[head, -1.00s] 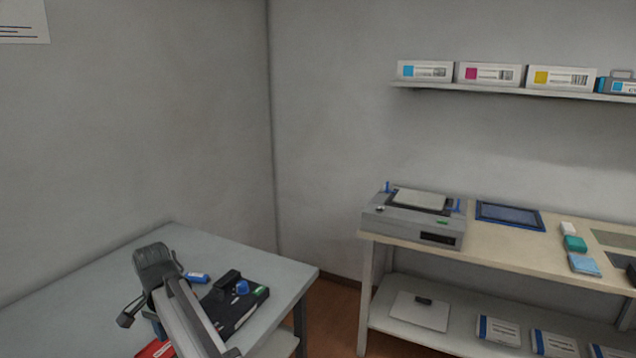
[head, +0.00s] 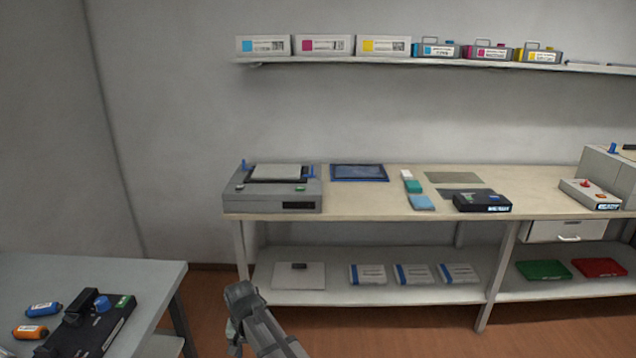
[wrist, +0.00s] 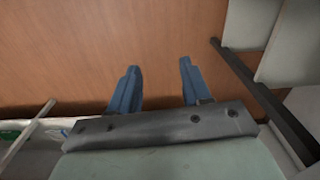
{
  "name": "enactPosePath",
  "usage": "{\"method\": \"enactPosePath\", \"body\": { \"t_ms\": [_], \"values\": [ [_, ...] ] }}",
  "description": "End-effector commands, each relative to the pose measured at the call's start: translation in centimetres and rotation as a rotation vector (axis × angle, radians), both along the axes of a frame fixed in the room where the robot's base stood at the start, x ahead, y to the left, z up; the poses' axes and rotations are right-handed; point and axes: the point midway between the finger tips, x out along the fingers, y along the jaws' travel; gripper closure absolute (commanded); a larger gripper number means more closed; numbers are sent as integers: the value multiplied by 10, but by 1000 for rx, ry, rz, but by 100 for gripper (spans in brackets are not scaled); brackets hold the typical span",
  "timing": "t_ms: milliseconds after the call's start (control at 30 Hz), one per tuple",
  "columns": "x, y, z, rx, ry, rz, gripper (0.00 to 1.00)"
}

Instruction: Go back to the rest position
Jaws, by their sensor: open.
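My gripper shows in the wrist view (wrist: 158,88) with its two blue fingers apart and nothing between them. Below it is brown wooden floor (wrist: 80,40). In the head view my arm is at the bottom middle, in the gap between the grey table (head: 150,275) on the left and the long workbench (head: 360,205). The fingertips are hidden there. My gripper does not touch any object that I can see.
On the grey table are a black device (head: 95,325), a blue bottle (head: 43,309) and an orange bottle (head: 30,332). The workbench holds a grey machine (head: 272,190) and a black cartridge (head: 482,202). A wall shelf (head: 420,65) carries several boxes. Floor between the tables is free.

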Motion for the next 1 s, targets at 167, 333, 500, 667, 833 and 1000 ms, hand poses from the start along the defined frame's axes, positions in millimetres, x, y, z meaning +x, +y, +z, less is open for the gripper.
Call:
{"method": "enactPosePath", "body": {
  "t_ms": [167, 333, 500, 667, 833, 1000],
  "values": [
    [7, -81, -29, -1, 2, -23, 52],
    [7, -151, -52, -1, 2, -38, 52],
    [-3, -218, -73, -1, 1, -53, 52],
    [-18, -275, -91, -2, 1, -67, 52],
    [-35, -318, -104, -2, 0, -76, 52],
    [-50, -349, -113, -2, -1, -84, 52]
  ]
}}
